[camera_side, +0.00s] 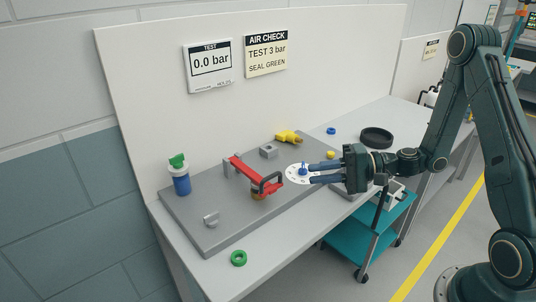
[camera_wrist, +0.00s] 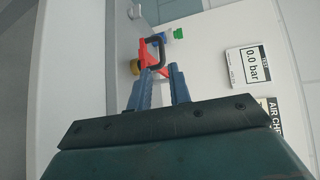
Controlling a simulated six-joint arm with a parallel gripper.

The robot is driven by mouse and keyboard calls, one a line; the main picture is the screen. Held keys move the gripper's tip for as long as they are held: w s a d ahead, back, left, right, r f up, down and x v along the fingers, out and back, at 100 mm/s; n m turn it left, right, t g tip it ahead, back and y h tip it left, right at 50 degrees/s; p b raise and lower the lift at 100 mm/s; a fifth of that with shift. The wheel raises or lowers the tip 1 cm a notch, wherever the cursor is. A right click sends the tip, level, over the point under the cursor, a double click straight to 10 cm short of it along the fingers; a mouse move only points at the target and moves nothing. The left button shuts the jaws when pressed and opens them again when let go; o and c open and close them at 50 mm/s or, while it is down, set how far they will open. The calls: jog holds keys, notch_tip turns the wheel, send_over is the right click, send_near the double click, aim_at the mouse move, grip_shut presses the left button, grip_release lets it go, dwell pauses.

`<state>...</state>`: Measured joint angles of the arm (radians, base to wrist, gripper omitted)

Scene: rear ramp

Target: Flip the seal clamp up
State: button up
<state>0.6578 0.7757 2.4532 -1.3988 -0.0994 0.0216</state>
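The seal clamp is a red bar (camera_side: 253,170) with a black loop handle (camera_side: 268,184) at its right end. It slopes down from a grey bracket over a small brass-coloured part (camera_side: 257,195). My gripper (camera_side: 311,174) is to the right of the handle, fingers pointing left, over a white dial with a blue knob. The fingers are apart with nothing between them. In the wrist view, the red bar (camera_wrist: 147,54) and black handle (camera_wrist: 158,48) lie just beyond the open fingertips (camera_wrist: 159,71). Whether a finger touches the blue knob, I cannot tell.
A green ring (camera_side: 238,258) lies near the bench's front edge. A display (camera_side: 209,64) reads 0.0 bar. A teal cart (camera_side: 365,235) stands below.

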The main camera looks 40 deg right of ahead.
jog(key=shift+w+d+f+m, duration=0.15)
jog(key=shift+d+m, duration=0.2)
jog(key=shift+m, duration=0.05)
jog(key=shift+x, duration=6.9)
jog(key=shift+w+d, duration=0.1)
jog(key=shift+c, duration=0.2)
grip_shut()
